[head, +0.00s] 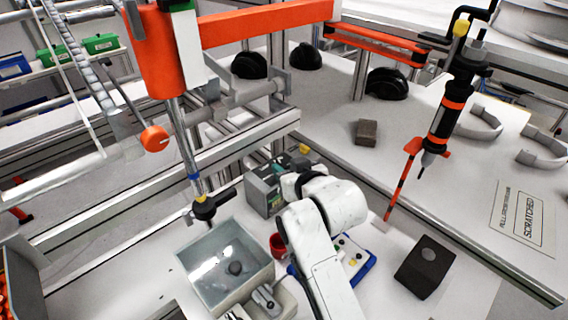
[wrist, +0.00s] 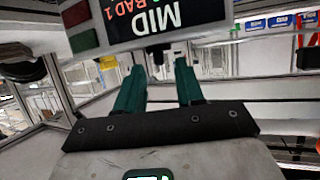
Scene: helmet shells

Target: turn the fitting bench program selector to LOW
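A grey control box (head: 265,190) with a small green-lit display stands left of my arm in the head view. In the wrist view its dark display (wrist: 165,18) appears upside down, reading "MID" in white and "BAD 1" in red. A small dark knob (wrist: 158,52), apparently the selector, juts out below the display, though its pointer cannot be read. My gripper (wrist: 159,68) has two teal fingers, spread apart and empty, with the knob between and just beyond their tips.
A green button (wrist: 85,41) and a red button (wrist: 75,14) sit beside the display. A water-filled basin (head: 228,270), a red cup (head: 278,245) and a blue-edged button panel (head: 357,262) crowd the bench around my arm. A dark block (head: 425,266) lies to the right.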

